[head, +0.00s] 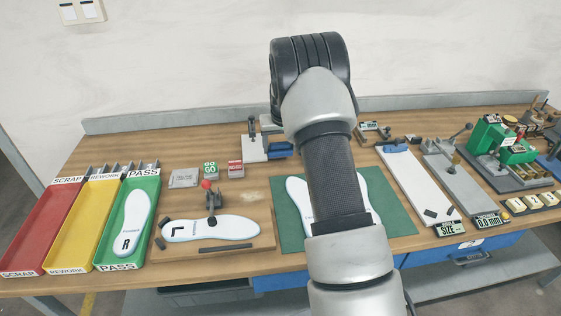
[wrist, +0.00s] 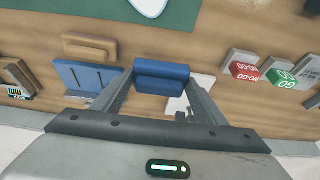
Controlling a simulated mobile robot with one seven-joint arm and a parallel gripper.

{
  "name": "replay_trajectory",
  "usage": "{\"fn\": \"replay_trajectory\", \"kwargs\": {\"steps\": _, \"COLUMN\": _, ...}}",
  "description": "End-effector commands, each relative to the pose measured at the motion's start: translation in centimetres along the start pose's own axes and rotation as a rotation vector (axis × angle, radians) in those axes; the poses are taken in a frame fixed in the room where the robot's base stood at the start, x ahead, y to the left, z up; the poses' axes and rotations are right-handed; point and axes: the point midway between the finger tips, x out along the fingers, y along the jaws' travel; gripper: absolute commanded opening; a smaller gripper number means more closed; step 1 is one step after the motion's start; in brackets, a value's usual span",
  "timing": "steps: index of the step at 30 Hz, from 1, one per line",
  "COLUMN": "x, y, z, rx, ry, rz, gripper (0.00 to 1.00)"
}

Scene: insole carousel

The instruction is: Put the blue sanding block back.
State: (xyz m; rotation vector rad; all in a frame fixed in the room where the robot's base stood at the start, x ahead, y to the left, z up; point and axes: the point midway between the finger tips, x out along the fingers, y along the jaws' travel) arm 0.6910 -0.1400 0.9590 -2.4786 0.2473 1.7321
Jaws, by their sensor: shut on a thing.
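The blue sanding block (wrist: 162,74) is between the fingertips of my gripper (wrist: 160,82) in the wrist view. My gripper is shut on it. The block appears level, over the wooden bench; its height cannot be told. Left of it in the wrist view is a blue holder-like piece (wrist: 82,80) with thin dark lines on its face, and a tan block (wrist: 90,46) beside that. In the head view my arm hides the gripper. A blue shape (head: 281,150) shows left of my arm; I cannot tell whether it is the block or the holder.
Red NO-GO (head: 236,170) and green GO (head: 210,168) blocks stand left of my arm. A white plate fixture (head: 253,153) is close by. A green mat (head: 392,212) with white insoles lies in front. Clamp fixtures and a green press (head: 497,140) fill the right.

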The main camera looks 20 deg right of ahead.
Motion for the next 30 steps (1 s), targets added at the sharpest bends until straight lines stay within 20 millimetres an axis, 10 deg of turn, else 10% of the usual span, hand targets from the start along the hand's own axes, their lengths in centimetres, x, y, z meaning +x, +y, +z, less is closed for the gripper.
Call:
{"fn": "replay_trajectory", "kwargs": {"steps": 26, "x": 6.0, "y": 0.0, "z": 2.1, "rx": 0.000, "ry": 0.002, "rz": -0.001, "gripper": 0.38}}
{"fn": "replay_trajectory", "kwargs": {"steps": 27, "x": 5.8, "y": 0.0, "z": 2.1, "rx": 0.000, "ry": 0.002, "rz": -0.001, "gripper": 0.71}}
{"fn": "replay_trajectory", "kwargs": {"steps": 30, "x": 5.8, "y": 0.0, "z": 2.1, "rx": 0.000, "ry": 0.001, "rz": -0.001, "gripper": 0.85}}
